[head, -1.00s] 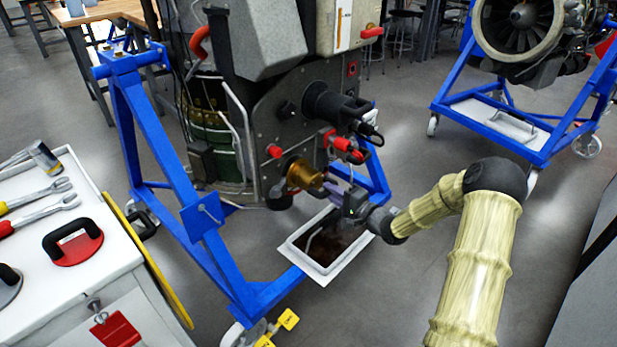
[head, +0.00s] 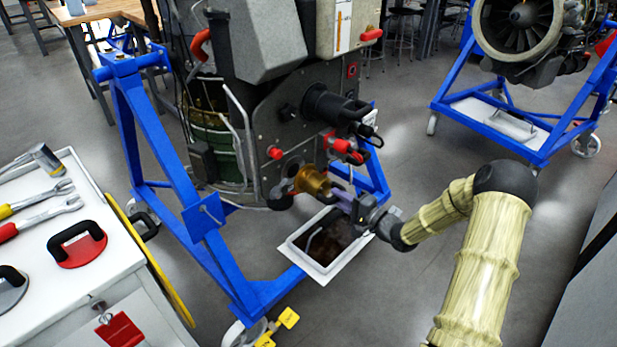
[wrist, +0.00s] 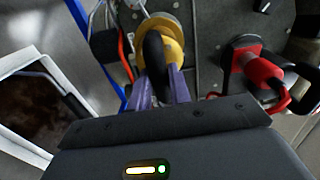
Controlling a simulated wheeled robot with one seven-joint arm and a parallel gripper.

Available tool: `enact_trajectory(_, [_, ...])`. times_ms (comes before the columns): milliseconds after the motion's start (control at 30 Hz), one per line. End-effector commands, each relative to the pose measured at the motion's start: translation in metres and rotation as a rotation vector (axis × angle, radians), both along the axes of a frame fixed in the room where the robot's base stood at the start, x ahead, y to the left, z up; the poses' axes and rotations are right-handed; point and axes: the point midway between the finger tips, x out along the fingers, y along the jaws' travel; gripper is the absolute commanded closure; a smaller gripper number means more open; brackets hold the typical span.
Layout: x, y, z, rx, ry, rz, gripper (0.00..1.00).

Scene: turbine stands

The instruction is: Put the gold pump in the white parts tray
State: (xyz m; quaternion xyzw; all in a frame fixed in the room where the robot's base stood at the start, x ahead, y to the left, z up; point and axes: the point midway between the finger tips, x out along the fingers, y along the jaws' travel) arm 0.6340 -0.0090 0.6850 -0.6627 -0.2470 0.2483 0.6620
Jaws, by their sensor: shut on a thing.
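The gold pump (head: 313,182) is a short brass cylinder beside the engine's lower panel, with a grey round mount (head: 290,167) bared behind it. The pump also shows in the wrist view (wrist: 172,38), with a black part between the purple fingers. My gripper (head: 343,197) is shut on the pump; its fingers also show in the wrist view (wrist: 160,88). A white-rimmed tray (head: 322,274) with a dark brown inside lies below and beside the gripper. Its rim shows at the left of the wrist view (wrist: 62,82).
The blue engine stand (head: 215,255) frames the engine. Red-capped fittings (head: 347,148) and a black cylinder (head: 328,103) stick out above the gripper. A white tool cart (head: 75,285) stands at left. A second blue stand (head: 548,155) with a white tray (head: 490,118) stands at right.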

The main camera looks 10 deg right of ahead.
Motion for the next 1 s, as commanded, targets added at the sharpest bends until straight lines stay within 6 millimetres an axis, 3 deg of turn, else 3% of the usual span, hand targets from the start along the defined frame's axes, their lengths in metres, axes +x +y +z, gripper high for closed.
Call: enact_trajectory(1000, [-0.045, -0.039, 0.004, 0.003, -0.005, -0.001, 1.00])
